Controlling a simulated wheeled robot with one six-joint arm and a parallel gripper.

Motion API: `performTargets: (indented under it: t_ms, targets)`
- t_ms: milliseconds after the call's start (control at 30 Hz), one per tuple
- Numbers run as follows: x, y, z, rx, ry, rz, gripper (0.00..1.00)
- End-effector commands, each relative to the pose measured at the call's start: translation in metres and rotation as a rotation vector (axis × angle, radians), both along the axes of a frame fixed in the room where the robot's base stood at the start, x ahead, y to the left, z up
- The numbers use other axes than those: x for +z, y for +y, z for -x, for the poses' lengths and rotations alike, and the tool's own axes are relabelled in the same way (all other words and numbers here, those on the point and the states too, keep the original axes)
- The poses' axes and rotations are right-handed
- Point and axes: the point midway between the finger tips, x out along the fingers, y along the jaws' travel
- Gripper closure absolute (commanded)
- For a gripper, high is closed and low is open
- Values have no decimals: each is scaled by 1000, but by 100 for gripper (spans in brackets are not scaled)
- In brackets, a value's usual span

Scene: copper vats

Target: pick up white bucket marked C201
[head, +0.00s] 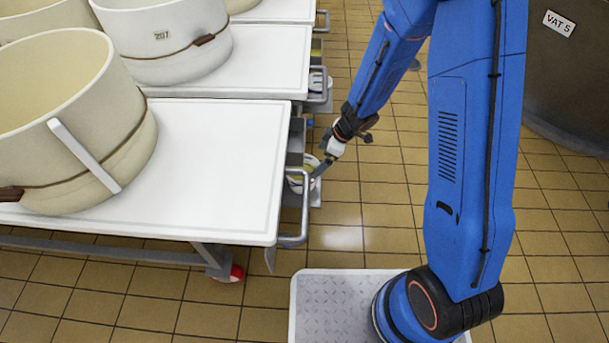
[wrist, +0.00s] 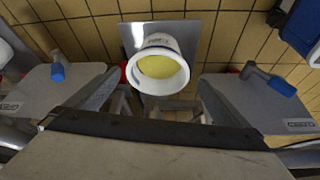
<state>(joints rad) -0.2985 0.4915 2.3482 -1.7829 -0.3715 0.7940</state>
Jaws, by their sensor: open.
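A small white bucket (head: 302,185) with a yellow inside stands low beside the right end of the near white table. It is partly hidden by my gripper and a metal handle. In the wrist view a white bucket (wrist: 157,86) with yellow contents sits on a grey plate at upper centre; dark marking on its side is too small to read. My gripper (head: 320,168) is open and points down toward the bucket in the head view, its tips overlapping the bucket's right side. Contact cannot be told.
White tables (head: 210,150) bear large cream vats (head: 75,115), one marked 207. Metal handles (head: 305,225) stick out at the table ends. A dark vat marked VAT 5 (head: 570,70) stands right. Tiled floor is clear between.

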Motion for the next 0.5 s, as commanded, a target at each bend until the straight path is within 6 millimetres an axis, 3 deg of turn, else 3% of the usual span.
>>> performTargets:
  t_ms: [500]
  targets:
    - [-65, 27, -6, -3, 2, 2, 0]
